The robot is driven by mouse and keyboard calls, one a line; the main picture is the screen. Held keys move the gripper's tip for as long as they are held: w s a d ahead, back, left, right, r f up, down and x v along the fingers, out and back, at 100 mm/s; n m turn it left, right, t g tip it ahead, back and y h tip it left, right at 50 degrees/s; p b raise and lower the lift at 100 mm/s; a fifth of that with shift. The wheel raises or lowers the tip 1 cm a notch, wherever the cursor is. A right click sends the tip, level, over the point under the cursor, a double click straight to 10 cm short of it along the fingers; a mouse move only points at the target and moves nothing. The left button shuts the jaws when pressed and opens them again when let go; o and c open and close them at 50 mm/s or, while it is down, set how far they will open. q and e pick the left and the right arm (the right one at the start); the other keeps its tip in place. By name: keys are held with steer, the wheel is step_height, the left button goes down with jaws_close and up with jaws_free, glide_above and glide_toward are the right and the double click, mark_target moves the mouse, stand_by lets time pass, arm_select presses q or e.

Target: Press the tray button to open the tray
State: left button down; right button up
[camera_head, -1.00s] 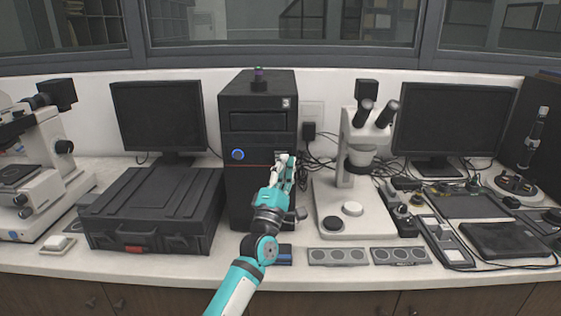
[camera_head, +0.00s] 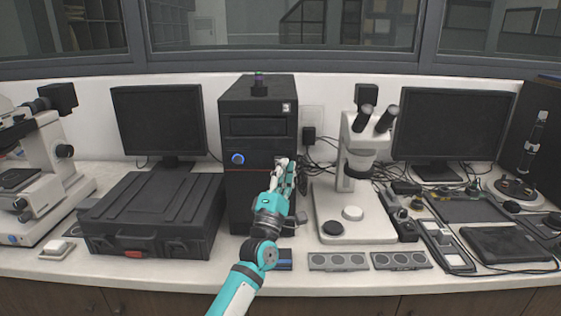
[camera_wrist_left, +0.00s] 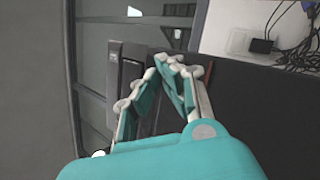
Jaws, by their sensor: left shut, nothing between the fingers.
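The mounting press (camera_head: 240,195) is a tall black tower at the middle of the bench. Its front has a dark recessed panel (camera_head: 257,126) near the top and a round blue-ringed knob (camera_head: 238,159) below it on the left. My left gripper (camera_head: 286,162) is shut and empty at the right side of the press front, right of the knob. Its fingertips also show close together in the left wrist view (camera_wrist_left: 168,62). The gripper covers part of the front, and I cannot make out the tray button or whether the fingertips touch the press. My right gripper is not in view.
A black case (camera_head: 155,215) stands close left of the press. A white stereo microscope (camera_head: 350,190) stands close right, with cables and a wall plug (camera_head: 309,136) behind. Monitors (camera_head: 160,122) and another microscope (camera_head: 45,175) flank these. Free bench is narrow in front.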

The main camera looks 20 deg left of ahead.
arm_select(q)
steer(key=shift+w, duration=0.1)
stand_by(0.3)
steer(key=shift+w+a+b, duration=0.1)
steer(key=shift+w+b, duration=0.25)
steer(key=shift+b, duration=0.1)
